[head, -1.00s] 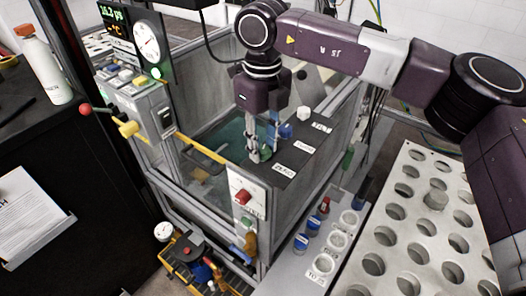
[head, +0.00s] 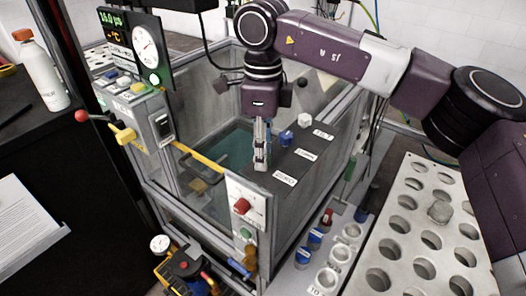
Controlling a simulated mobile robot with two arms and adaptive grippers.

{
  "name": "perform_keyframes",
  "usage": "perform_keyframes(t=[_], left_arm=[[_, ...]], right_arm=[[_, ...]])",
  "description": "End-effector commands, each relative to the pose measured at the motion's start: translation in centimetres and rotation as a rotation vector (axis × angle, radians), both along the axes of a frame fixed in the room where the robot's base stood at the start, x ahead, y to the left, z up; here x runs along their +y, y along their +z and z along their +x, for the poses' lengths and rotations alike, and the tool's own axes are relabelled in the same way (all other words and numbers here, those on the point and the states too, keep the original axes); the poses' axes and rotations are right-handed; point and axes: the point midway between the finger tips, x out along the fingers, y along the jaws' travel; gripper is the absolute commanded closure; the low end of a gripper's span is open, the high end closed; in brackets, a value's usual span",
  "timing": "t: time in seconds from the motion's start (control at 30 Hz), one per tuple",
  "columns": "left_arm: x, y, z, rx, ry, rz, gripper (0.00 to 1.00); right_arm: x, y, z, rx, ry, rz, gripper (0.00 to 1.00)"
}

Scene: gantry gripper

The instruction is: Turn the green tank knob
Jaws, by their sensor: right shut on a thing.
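My right gripper (head: 261,164) points straight down at the near end of the tank's black top ledge (head: 290,160). Its fingers are seen almost edge-on, one in front of the other. They are shut on the green tank knob, which the fingers hide almost wholly from this view. A blue knob (head: 285,138) and a white knob (head: 305,120) stand farther back along the same ledge, apart from the fingers. White labels lie beside the knobs. My left gripper is not in view.
The glass-sided tank with teal liquid (head: 231,150) lies left of the gripper. A panel with a red knob (head: 242,206) is on the tank's near corner. A holed metal tray (head: 408,232) stands right. A white bottle (head: 42,75) stands on the black bench at left.

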Motion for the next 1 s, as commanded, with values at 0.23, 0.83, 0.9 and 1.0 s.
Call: perform_keyframes(t=[0.23, 0.83, 0.9, 1.0], left_arm=[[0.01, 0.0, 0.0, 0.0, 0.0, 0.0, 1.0], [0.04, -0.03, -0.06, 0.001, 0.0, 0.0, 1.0], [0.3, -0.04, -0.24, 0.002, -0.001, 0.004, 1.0], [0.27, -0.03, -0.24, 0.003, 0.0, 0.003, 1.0]], right_arm=[[-0.02, 0.24, 0.14, -0.005, 0.01, 0.002, 0.97], [-0.01, 0.1, 0.07, -0.003, 0.009, 0.0, 0.56], [0.0, 0.17, 0.06, -0.002, 0.01, 0.001, 0.56], [0.02, 0.81, 0.08, -0.003, 0.009, 0.0, 0.56]])
